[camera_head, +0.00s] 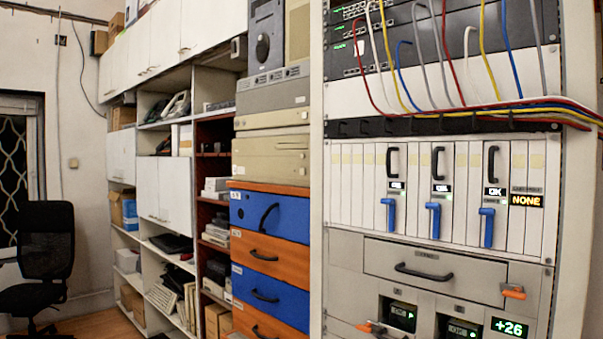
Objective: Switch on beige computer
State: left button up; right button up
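Beige computer cases lie stacked on top of a blue and orange drawer cabinet, left of the rack. The lower case (270,158) rests on the cabinet top. A greyer beige case (272,97) lies above it, with a dark tower (265,35) standing on top. Another beige case (298,30) stands beside the tower, partly cut off by the rack edge. I cannot tell which one is the task's computer. No power button or lit lamp is clear on them. Neither of my grippers is in view.
A tall equipment rack (345,200) fills the right side, with coloured cables, blue levers and a lit "+26" display (509,327). The drawer cabinet (268,250) has protruding black handles. Shelves (150,215) line the wall. A black office chair (45,245) stands at the far left.

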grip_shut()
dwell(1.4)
